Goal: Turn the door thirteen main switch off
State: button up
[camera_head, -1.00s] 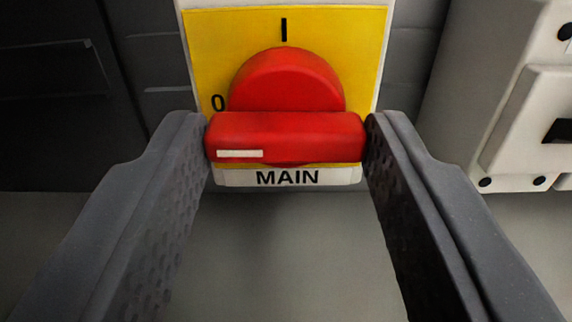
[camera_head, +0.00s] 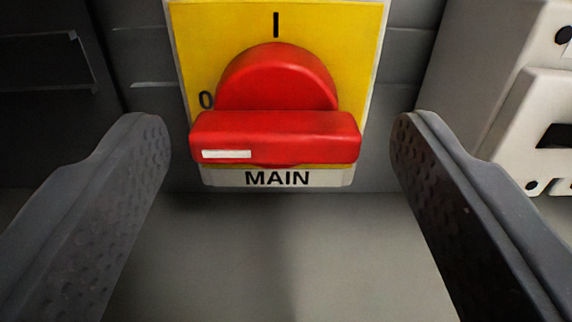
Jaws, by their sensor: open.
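The main switch has a red rotary handle (camera_head: 276,134) on a yellow plate (camera_head: 350,60), with a white label (camera_head: 277,178) reading MAIN below. The plate shows "I" at the top and "0" at the left. The handle's bar lies horizontal, and the white mark (camera_head: 227,154) on it is at the left end, on the side of the 0. My gripper (camera_head: 281,143) is open, with one finger on each side of the handle. There is a clear gap between each fingertip and the bar, so nothing is held.
A light grey box (camera_head: 525,100) with dark bolts and a black slot stands close to the right finger. A dark panel (camera_head: 45,80) is at the left. The grey surface (camera_head: 280,255) below the switch is clear.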

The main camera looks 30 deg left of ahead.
jog(key=b+v, duration=0.7)
jog(key=v, duration=0.6)
jog(key=shift+s, duration=0.35)
jog(key=shift+d, duration=0.2)
jog(key=w+d+f+m+t+h+b, duration=0.1)
jog(key=d+f+m+h+b, duration=0.15)
jog(key=d+f, duration=0.45)
jog(key=w+d+f+m+h+b, duration=0.1)
jog(key=w+d+f+m+h, duration=0.15)
jog(key=d, duration=0.85)
jog(key=s+d+f+h+b, duration=0.1)
jog(key=s+d+f+h, duration=0.1)
jog(key=d+f, duration=0.4)
jog(key=s+d+f+m+h+b, duration=0.1)
jog(key=s+d+f+h, duration=0.1)
jog(key=s+d+f, duration=0.2)
jog(key=d+f, duration=0.3)
jog(key=f, duration=0.1)
jog(key=shift+d+f+g+h, duration=0.2)
jog(key=shift+f+g+h, duration=0.1)
jog(key=shift+g, duration=0.1)
jog(key=shift+c, duration=0.3)
